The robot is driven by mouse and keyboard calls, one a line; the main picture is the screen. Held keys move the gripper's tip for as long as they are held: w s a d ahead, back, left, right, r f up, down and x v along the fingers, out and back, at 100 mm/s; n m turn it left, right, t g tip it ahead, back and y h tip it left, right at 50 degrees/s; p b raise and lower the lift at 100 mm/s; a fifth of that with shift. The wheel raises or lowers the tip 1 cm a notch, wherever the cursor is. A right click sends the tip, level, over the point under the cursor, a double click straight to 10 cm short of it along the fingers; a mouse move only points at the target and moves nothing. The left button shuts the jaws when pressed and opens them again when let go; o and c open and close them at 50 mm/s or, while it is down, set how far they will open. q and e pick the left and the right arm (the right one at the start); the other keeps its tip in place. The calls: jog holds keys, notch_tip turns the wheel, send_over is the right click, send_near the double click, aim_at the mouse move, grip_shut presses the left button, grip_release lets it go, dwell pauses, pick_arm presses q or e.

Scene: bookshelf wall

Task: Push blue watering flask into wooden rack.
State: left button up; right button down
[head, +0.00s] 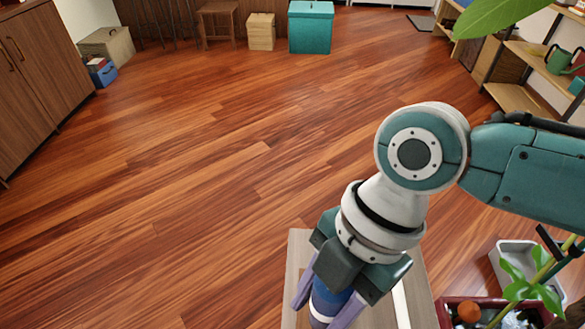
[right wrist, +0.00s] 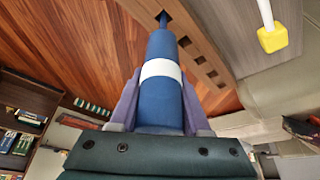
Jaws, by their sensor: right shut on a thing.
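The blue watering flask (right wrist: 160,100) has a white band and a narrow neck. My right gripper (right wrist: 158,88) is shut on it, with a purple finger on each side. In the head view the flask (head: 327,303) is partly hidden under my right gripper (head: 325,295). The wooden rack (right wrist: 190,28) shows in the right wrist view as a strip with several dark square holes. The flask's thin tip overlaps one hole at the top; I cannot tell how deep it sits. My left gripper is not in view.
A white stick with a yellow tip (right wrist: 272,38) is beside the rack. In the head view, a red planter (head: 450,312) and a grey tray (head: 510,262) stand at lower right, near shelves (head: 520,98). The wooden floor (head: 190,170) at left is clear.

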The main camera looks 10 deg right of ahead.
jog(key=shift+f, duration=0.25)
grip_release()
dwell(0.5)
jog(key=shift+r, duration=0.1)
jog(key=p+v, duration=0.2)
jog(key=v, duration=0.1)
jog(key=p+v, duration=0.5)
jog(key=shift+s+a+r, duration=0.1)
jog(key=shift+a+r, duration=0.2)
jog(key=shift+r, duration=0.3)
jog(key=shift+f, duration=0.1)
jog(key=shift+d, duration=0.1)
